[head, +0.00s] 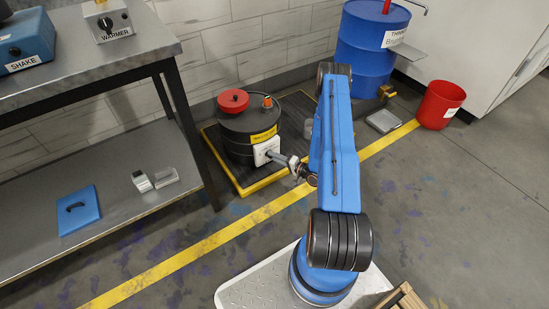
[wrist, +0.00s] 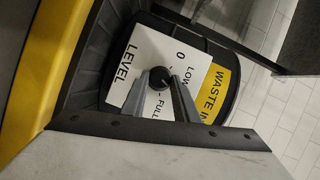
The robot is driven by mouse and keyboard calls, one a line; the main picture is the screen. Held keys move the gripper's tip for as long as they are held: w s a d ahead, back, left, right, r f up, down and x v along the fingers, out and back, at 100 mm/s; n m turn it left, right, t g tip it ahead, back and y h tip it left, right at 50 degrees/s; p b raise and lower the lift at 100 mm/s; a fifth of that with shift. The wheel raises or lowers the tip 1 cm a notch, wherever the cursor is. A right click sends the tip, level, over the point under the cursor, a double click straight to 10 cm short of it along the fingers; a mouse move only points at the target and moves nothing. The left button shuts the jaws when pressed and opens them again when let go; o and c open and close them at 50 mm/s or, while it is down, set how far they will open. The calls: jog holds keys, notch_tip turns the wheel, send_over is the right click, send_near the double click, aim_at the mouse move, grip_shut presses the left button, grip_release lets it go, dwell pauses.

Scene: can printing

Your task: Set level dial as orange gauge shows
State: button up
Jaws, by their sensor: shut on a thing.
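The dark waste drum (head: 240,132) stands on a low yellow-edged platform. A white level plate (head: 264,149) is on its front, and in the wrist view the plate (wrist: 130,62) reads LEVEL, 0, LOW and FULL. The black round level dial (wrist: 159,78) sits at the plate's middle. My gripper (head: 280,157) is at the plate; in the wrist view its two fingers (wrist: 160,92) are shut on the dial from both sides. The dial's pointer cannot be made out. A small orange part, perhaps the gauge (head: 267,101), stands on the drum's top; its reading is too small to tell.
A metal bench (head: 85,75) stands at the left. A blue drum (head: 368,45) and a red bucket (head: 440,105) are at the back right. The floor in front, along the yellow line (head: 190,255), is clear.

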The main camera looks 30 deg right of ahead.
jog(key=o, duration=1.1)
jog(key=shift+c, duration=0.2)
jog(key=v, duration=1.7)
jog(key=shift+s, duration=0.15)
jog(key=shift+d, duration=0.15)
